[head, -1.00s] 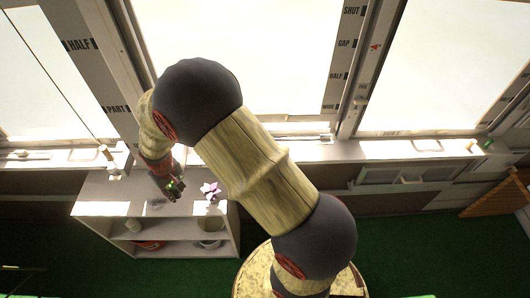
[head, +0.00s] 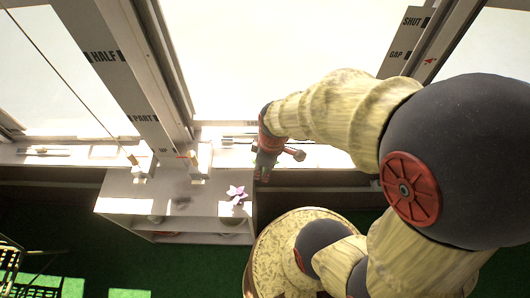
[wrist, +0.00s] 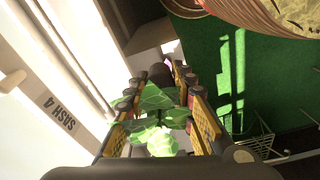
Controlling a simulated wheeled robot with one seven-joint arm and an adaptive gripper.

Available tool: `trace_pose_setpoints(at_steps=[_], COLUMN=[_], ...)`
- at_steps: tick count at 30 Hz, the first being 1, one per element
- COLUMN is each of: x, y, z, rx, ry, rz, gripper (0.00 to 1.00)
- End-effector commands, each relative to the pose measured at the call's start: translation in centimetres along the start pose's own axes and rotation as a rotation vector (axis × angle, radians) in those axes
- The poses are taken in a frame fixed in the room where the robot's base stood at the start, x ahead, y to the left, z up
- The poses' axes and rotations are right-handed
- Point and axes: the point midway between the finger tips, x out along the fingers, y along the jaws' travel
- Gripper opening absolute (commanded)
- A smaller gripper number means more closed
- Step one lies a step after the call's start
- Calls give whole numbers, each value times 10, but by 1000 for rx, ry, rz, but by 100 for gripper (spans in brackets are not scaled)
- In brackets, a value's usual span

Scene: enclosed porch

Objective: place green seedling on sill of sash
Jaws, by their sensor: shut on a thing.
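My gripper (head: 264,166) is in front of the window sill (head: 325,157), just right of the low shelf unit in the head view. In the wrist view my gripper (wrist: 160,110) is shut on the green seedling (wrist: 157,97), whose patterned leaves show between the two yellow-and-dark fingers. A dark rounded part shows at the far end of the leaves; I cannot tell if it is the pot. The seedling cannot be made out in the head view. The label SASH 4 (wrist: 58,113) is on the pale window frame left of my gripper.
A pale shelf unit (head: 120,190) stands under the sill at left, with a pink-purple flower (head: 236,192) on top. A post marked HALF and PART (head: 125,75) rises above it. A dark wire rack (head: 12,258) is at lower left. Green floor (wrist: 222,65) lies below.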

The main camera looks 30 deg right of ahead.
Motion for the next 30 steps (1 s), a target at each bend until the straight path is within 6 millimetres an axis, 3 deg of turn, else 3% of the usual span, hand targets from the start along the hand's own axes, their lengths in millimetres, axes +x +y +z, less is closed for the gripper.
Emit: trace_pose_setpoints(at_steps=[11, 15, 21, 26, 30], x=[41, 68, 89, 95, 112], y=[81, 101, 119, 124, 128], z=[-10, -10, -12, -12, -11], rx=[5, 4, 2, 2, 2], ry=[-2, -2, -1, -1, -2], rz=[-2, -3, -1, -1, -2], gripper=[10, 10, 10, 10, 10])
